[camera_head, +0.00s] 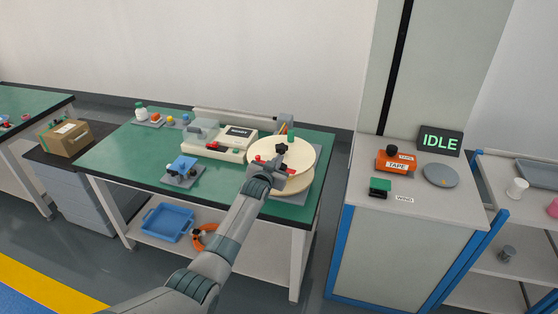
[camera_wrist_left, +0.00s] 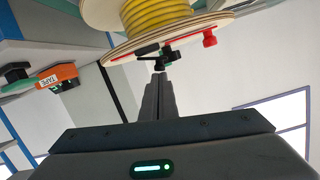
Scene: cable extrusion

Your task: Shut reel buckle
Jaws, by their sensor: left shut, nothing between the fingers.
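The reel (camera_head: 304,152) stands at the right end of the green bench, with pale round flanges. In the left wrist view, yellow cable (camera_wrist_left: 150,12) is wound between its wooden flanges (camera_wrist_left: 115,52). A red strip with a red knob (camera_wrist_left: 209,39) lies across the near flange. A black buckle part (camera_wrist_left: 170,57) sits beside the strip at the flange's edge. My left gripper (camera_head: 277,160) is in front of the reel, shut and empty. Its fingertips (camera_wrist_left: 160,76) point at the buckle part; whether they touch it I cannot tell. My right gripper is not in view.
A cream machine (camera_head: 232,146) stands left of the reel on the bench (camera_head: 125,150). A blue part (camera_head: 183,164) sits on a grey plate nearby. Right of the bench, a cabinet carries an orange tape box (camera_head: 394,163) and a sign reading IDLE (camera_head: 440,141).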

